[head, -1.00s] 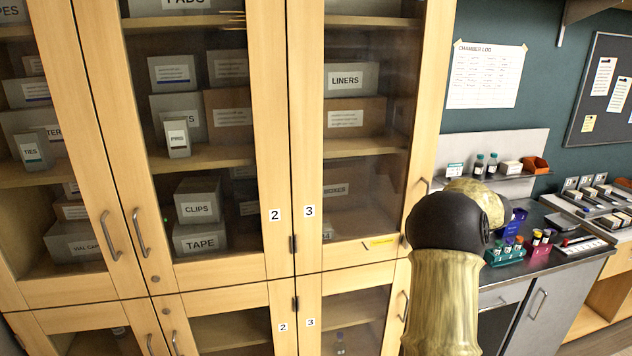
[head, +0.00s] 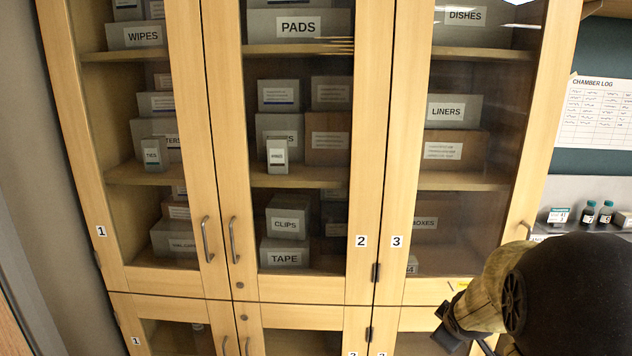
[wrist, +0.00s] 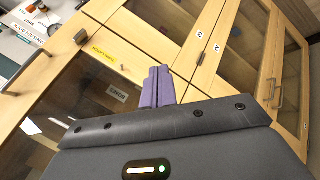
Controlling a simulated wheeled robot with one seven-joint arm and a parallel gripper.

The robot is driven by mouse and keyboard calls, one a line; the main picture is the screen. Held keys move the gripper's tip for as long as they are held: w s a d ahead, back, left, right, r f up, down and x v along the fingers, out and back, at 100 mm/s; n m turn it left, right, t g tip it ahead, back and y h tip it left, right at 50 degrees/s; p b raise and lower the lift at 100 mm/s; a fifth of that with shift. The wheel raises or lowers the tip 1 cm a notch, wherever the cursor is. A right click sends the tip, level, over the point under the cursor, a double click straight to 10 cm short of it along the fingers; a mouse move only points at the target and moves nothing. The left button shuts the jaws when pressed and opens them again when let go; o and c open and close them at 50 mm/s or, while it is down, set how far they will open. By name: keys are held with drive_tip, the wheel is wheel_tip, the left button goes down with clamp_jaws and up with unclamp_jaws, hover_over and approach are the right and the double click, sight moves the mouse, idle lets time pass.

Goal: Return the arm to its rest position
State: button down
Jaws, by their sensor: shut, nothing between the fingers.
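My gripper (wrist: 158,76) shows in the wrist view as two purple fingers side by side, touching, with nothing between them. The fingers point at the wooden cabinet front (wrist: 180,50), and I cannot tell the exact gap to it. In the head view my arm fills the lower right corner, with a black rounded joint and a tan link. It covers part of the lower right cabinet door. The fingertips cannot be made out clearly in the head view.
The tall glass-fronted cabinet (head: 376,150) has its doors shut, with handles (head: 207,240) standing out. Labelled boxes such as the CLIPS box (head: 287,224) are behind glass. A shelf with small bottles (head: 606,211) is at the right, partly behind my arm.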

drive_tip(key=s+a+f+m+g+y, duration=0.1)
drive_tip(key=s+a+f+m+g, duration=0.1)
drive_tip(key=s+a+m, duration=0.2)
drive_tip(key=s+a+f+m+g+y, duration=0.1)
drive_tip(key=s+a+f+m+g, duration=0.2)
drive_tip(key=s+a, duration=0.6)
drive_tip(key=s, duration=0.3)
drive_tip(key=shift+s+a+f+m+y, duration=0.15)
drive_tip(key=shift+a+f+m+y, duration=0.15)
drive_tip(key=shift+m, duration=0.1)
